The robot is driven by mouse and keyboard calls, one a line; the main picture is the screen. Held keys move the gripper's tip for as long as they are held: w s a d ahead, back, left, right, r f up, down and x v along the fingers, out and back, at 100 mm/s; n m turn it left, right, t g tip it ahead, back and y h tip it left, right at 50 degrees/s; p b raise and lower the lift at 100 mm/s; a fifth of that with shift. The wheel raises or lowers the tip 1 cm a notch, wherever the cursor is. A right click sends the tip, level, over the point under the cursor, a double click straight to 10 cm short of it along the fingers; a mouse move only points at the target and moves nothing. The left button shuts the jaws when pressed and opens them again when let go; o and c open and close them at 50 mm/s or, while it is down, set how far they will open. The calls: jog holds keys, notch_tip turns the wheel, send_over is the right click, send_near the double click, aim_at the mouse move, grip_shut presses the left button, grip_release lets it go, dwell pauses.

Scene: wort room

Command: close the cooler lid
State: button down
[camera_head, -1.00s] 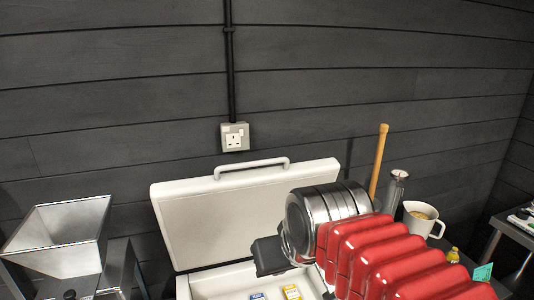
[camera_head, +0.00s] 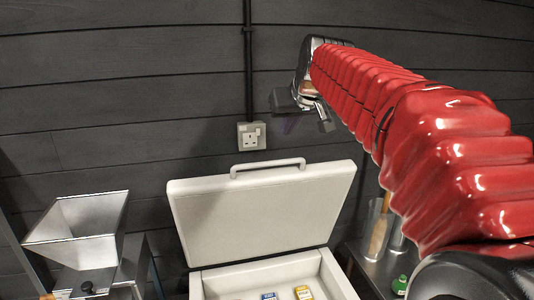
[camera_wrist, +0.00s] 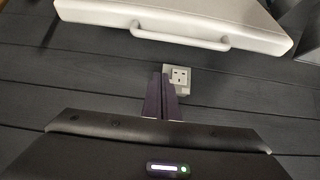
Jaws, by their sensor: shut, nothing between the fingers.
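The cooler (camera_head: 322,280) is a white box at the bottom middle of the head view. Its lid (camera_head: 262,215) stands open, leaning back toward the dark wall, with a handle (camera_head: 268,165) along its top edge. In the wrist view the lid (camera_wrist: 190,10) and its handle (camera_wrist: 180,38) show at the top. My gripper (camera_head: 324,122) is raised above and behind the lid's top edge, near the wall, apart from the lid. In the wrist view its dark fingers (camera_wrist: 162,90) are together with nothing between them.
A wall socket (camera_head: 251,135) and a black conduit are behind the lid. A metal hopper (camera_head: 82,230) stands at left. A blue item (camera_head: 268,296) and a yellow item (camera_head: 303,292) lie inside the cooler. A wooden-handled tool (camera_head: 379,232) and a green-capped item (camera_head: 401,284) are at right.

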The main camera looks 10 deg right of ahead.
dwell(0.3)
send_over(278, 167)
jog(key=f, duration=0.7)
jog(key=shift+w+d, duration=0.15)
jog(key=shift+w, duration=0.15)
jog(key=shift+s+f, duration=0.45)
jog(key=shift+s, duration=0.45)
jog(key=shift+s+f, duration=0.4)
jog(key=shift+s, duration=0.45)
jog(key=shift+d, duration=0.15)
jog(key=shift+s, duration=0.1)
